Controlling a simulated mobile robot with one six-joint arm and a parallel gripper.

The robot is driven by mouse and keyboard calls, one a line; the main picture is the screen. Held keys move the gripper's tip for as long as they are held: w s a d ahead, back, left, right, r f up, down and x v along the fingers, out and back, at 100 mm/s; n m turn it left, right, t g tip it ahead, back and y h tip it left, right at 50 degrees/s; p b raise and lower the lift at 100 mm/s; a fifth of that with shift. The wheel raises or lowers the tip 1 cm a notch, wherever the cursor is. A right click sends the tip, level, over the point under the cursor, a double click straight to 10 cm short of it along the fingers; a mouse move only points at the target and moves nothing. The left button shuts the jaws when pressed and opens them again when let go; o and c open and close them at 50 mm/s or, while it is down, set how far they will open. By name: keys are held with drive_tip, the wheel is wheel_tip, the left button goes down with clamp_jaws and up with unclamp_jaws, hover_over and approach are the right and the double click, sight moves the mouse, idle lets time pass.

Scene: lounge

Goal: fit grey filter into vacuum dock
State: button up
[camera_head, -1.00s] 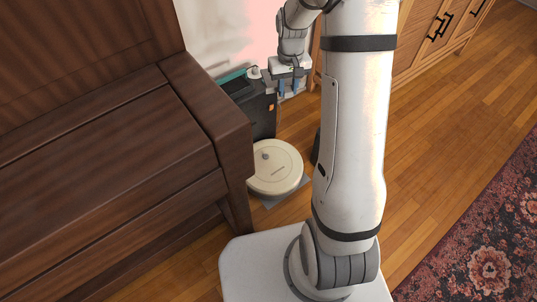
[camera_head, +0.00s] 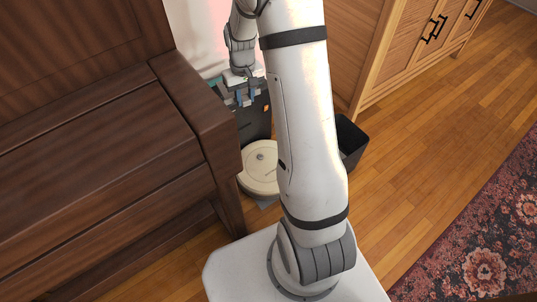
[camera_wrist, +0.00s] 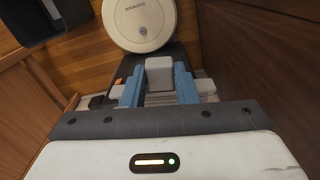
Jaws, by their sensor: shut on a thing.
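The vacuum dock (camera_head: 257,125) is a dark upright tower beside the wooden bench. The round cream robot vacuum (camera_head: 259,170) sits at its foot, and it also shows in the wrist view (camera_wrist: 139,22). My gripper (camera_head: 247,97) is over the top of the dock. In the wrist view, its blue fingers (camera_wrist: 158,82) are shut on a light grey block, the grey filter (camera_wrist: 159,71). The dock's dark top shows around and beyond the fingers. The filter is too small to make out in the head view, and I cannot tell whether it touches the dock.
The dark wooden bench (camera_head: 110,150) stands close on the left. A black bin (camera_head: 351,140) stands right of the dock, partly behind my arm. A wooden cabinet (camera_head: 400,45) is at the back right. A patterned rug (camera_head: 485,240) lies right; the floor between is clear.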

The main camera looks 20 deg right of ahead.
drive_tip(key=s+d+f+n+b, duration=0.1)
drive_tip(key=d+f+b, duration=0.15)
drive_tip(key=f, duration=1.45)
drive_tip(key=s+d+f+n+b, duration=0.1)
drive_tip(key=d+f, duration=0.2)
drive_tip(key=f, duration=1.4)
drive_tip(key=w, duration=0.3)
drive_tip(key=w+a, duration=0.1)
drive_tip(key=w, duration=0.1)
drive_tip(key=shift+w+r, duration=0.15)
drive_tip(key=shift+r, duration=0.1)
drive_tip(key=w+a+b, duration=0.2)
drive_tip(key=w+b, duration=0.3)
drive_tip(key=w, duration=0.4)
drive_tip(key=shift+w, duration=0.25)
idle(2.7)
